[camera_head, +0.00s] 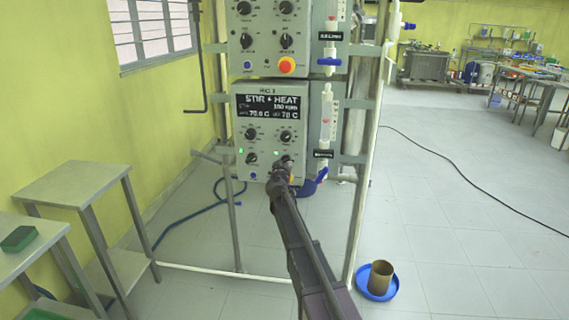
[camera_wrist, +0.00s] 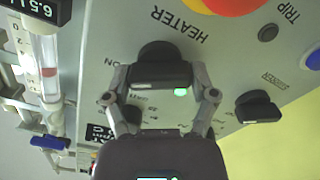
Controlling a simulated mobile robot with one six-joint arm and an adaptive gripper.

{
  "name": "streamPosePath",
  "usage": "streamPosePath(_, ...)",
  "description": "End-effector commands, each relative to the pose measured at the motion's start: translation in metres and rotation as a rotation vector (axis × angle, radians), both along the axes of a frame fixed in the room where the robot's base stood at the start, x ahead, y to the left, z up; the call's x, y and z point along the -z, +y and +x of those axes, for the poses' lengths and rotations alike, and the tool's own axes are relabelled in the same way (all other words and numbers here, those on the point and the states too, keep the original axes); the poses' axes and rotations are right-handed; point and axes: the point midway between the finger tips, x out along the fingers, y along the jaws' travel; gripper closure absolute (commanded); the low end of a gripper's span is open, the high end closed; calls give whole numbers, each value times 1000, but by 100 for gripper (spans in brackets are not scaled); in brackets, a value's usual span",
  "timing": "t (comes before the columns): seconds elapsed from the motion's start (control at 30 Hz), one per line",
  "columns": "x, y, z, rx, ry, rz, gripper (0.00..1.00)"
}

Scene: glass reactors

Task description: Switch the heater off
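The lower control box (camera_head: 270,110) reads "STIR + HEAT" with about 70 C on its display. In the wrist view, seen upside down, a black knob (camera_wrist: 160,72) sits by the "HEATER" label. A lit green lamp (camera_wrist: 180,92) is close to this knob, and "ON" is printed to one side. My gripper (camera_head: 283,168) is at the lower right of the box front. Its fingers (camera_wrist: 160,80) stand on either side of the heater knob, their tips against the ends of its bar. In the head view my gripper largely hides the knob.
Another black knob (camera_wrist: 258,107) sits beside the right finger. A red and yellow button (camera_wrist: 232,3) is beyond the heater knob. A similar upper box (camera_head: 265,35) is above. Glass tubes with blue valves (camera_head: 328,61) stand right of the boxes. A blue dish (camera_head: 377,281) is on the floor.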

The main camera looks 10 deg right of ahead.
Motion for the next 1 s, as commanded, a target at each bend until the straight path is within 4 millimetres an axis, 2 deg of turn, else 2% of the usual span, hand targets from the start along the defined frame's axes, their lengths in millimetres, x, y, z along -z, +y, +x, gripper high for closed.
streamPosePath(0.47,0,0,1,1,21,-67,74)
streamPosePath(0.77,0,0,2,1,80,-248,74)
streamPosePath(1.0,0,0,2,1,148,-458,74)
